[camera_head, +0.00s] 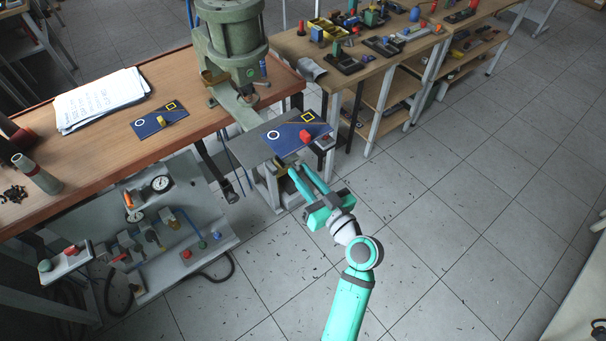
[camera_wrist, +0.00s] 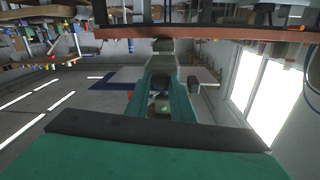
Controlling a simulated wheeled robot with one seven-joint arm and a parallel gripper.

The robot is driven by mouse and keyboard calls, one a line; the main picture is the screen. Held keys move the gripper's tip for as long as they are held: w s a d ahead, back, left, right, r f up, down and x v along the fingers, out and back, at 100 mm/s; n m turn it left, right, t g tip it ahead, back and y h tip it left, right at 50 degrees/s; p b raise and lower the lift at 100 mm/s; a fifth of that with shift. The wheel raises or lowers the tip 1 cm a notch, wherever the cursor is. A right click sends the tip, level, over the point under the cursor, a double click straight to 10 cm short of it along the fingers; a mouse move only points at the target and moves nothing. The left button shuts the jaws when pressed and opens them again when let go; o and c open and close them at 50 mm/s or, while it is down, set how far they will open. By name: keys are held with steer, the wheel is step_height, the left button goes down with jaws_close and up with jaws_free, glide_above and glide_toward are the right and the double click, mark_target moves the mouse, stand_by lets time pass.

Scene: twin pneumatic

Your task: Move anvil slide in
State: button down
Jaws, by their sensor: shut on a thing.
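The anvil slide (camera_head: 250,152) is a grey plate projecting from under the green press (camera_head: 232,45) at the bench edge. A dark blue plate (camera_head: 282,136) lies on it, with a white ring, a yellow square outline and a red block (camera_head: 305,137). My gripper (camera_head: 295,172) is at the slide's front edge, shut on what appears to be its handle. The handle is mostly hidden by the fingers. In the wrist view, the turquoise fingers (camera_wrist: 164,78) converge on a small grey-green part (camera_wrist: 163,46).
A second blue plate (camera_head: 160,121) and papers (camera_head: 101,99) lie on the wooden bench (camera_head: 110,160). A panel with gauges (camera_head: 160,184) stands below left. Another cluttered table (camera_head: 372,65) is behind right. The tiled floor (camera_head: 460,200) on the right is clear.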

steer(key=x, duration=1.3)
steer(key=shift+s+a+r, duration=0.1)
steer(key=shift+s+a, duration=0.05)
steer(key=shift+a, duration=0.1)
steer(key=c, duration=1.5)
jaws_free()
steer(key=shift+c, duration=0.2)
steer(key=v, duration=1)
steer(key=shift+s+d, duration=0.15)
steer(key=shift+s, duration=0.2)
